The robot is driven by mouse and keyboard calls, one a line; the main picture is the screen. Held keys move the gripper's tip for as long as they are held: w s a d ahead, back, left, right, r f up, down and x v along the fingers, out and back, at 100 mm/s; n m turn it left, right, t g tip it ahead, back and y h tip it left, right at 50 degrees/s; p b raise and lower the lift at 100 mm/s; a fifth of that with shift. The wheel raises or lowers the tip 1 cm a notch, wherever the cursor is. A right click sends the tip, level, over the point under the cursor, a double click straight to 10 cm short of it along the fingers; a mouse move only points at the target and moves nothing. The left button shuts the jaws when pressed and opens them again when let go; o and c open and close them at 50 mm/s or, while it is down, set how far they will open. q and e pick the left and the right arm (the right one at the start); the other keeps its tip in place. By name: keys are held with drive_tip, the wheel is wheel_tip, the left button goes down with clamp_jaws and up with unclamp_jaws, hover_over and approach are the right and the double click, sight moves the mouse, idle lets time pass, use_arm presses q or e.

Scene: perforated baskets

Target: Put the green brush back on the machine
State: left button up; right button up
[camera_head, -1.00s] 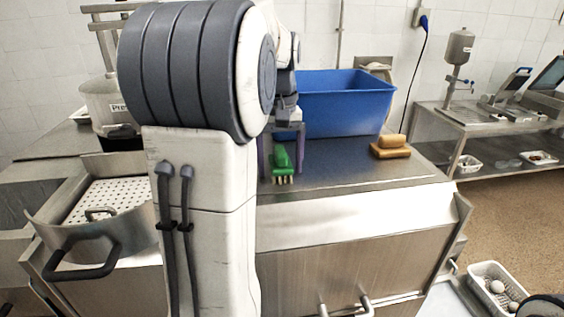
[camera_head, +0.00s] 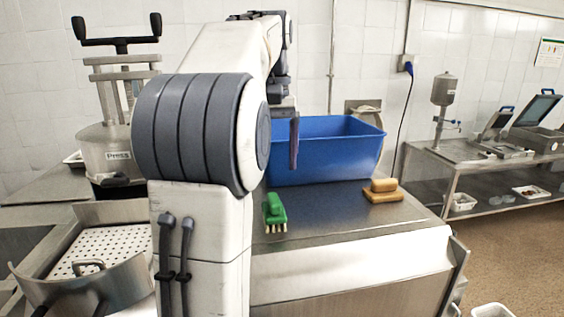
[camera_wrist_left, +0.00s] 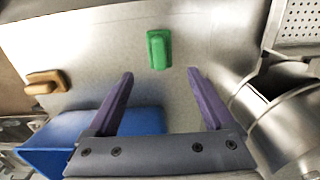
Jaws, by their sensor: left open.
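The green brush (camera_head: 275,212) lies on the steel top of the machine (camera_head: 330,212), bristles toward the front edge. It also shows in the left wrist view (camera_wrist_left: 158,49), beyond the fingertips and between their lines. My left gripper (camera_head: 293,143) is raised above the steel top, behind the brush and in front of the blue bin. In the left wrist view its two purple fingers (camera_wrist_left: 160,72) are spread apart with nothing between them. My arm hides part of the left gripper in the head view. My right gripper is not in view.
A blue bin (camera_head: 330,160) stands at the back of the steel top. A tan brush (camera_head: 383,190) lies to its right. A perforated basket (camera_head: 110,245) sits at the left by a press (camera_head: 112,150). The front of the steel top is clear.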

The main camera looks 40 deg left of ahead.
use_arm(q)
drive_tip(key=shift+r, duration=0.15)
drive_tip(key=shift+d, duration=0.25)
drive_tip(key=d+f+m, duration=0.1)
drive_tip(key=d+f, duration=0.1)
drive_tip(key=d, duration=0.1)
drive_tip(key=w+d+f+m, duration=0.1)
drive_tip(key=d+f+m, duration=0.1)
drive_tip(key=d, duration=0.2)
drive_tip(key=w+d+f+m, duration=0.1)
drive_tip(key=d+f, duration=0.1)
drive_tip(key=d, duration=0.2)
drive_tip(key=shift+d+m, duration=0.1)
drive_tip(key=shift+m, duration=0.2)
drive_tip(key=s+d+f+m, duration=0.2)
drive_tip(key=d+f, duration=0.1)
drive_tip(key=d, duration=0.3)
drive_tip(key=s+d+f+m, duration=0.2)
drive_tip(key=d+f+m, duration=0.1)
drive_tip(key=d+f, duration=0.15)
drive_tip(key=s+d+f+m+h, duration=0.1)
drive_tip(key=s+d+f+m, duration=0.6)
drive_tip(key=s, duration=0.7)
wheel_tip(320, 180, down, 5)
drive_tip(key=shift+s+d+r+m, duration=0.15)
drive_tip(key=shift+s+d+m, duration=0.2)
drive_tip(key=shift+d, duration=0.85)
